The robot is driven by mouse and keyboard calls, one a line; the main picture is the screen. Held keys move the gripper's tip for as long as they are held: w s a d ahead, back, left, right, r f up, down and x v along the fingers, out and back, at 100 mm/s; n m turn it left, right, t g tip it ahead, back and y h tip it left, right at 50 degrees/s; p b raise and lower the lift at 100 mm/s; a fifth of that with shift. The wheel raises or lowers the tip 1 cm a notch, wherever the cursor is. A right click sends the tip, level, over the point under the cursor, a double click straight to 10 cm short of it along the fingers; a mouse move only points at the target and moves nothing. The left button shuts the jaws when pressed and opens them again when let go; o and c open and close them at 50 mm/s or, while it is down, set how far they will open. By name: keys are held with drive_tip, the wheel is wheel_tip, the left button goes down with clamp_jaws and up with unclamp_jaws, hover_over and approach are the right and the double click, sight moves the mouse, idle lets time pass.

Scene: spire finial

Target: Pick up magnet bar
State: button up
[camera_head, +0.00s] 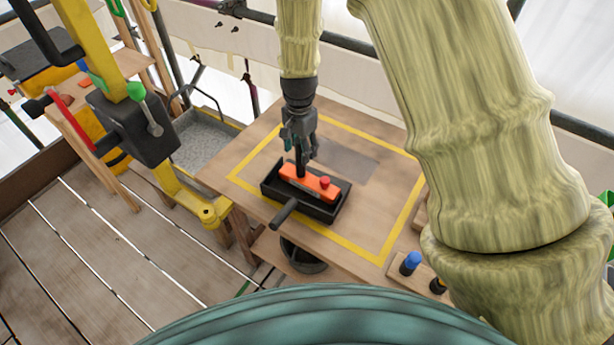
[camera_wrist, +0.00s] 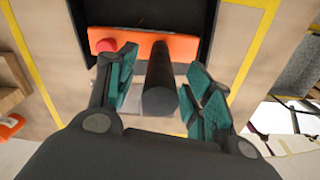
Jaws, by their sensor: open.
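A dark upright post (camera_head: 300,164) rises from the bar. The bar (camera_wrist: 185,47) and post (camera_wrist: 159,80) also show in the wrist view. My gripper (camera_head: 299,146) is open above the bar, pointing down. In the wrist view its teal fingertips (camera_wrist: 164,86) stand on either side of the post, with gaps visible on both sides.
A yellow line frames the wooden table top (camera_head: 390,215). A black handle (camera_head: 284,213) sticks out from the tray's near side. A blue-topped item (camera_head: 411,262) stands at the table's right edge. A dark bucket (camera_head: 302,257) sits below. A yellow post with a black box (camera_head: 130,120) stands left.

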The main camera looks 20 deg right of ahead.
drive_tip(key=shift+f, duration=0.75)
drive_tip(key=shift+c, duration=0.3)
clamp_jaws()
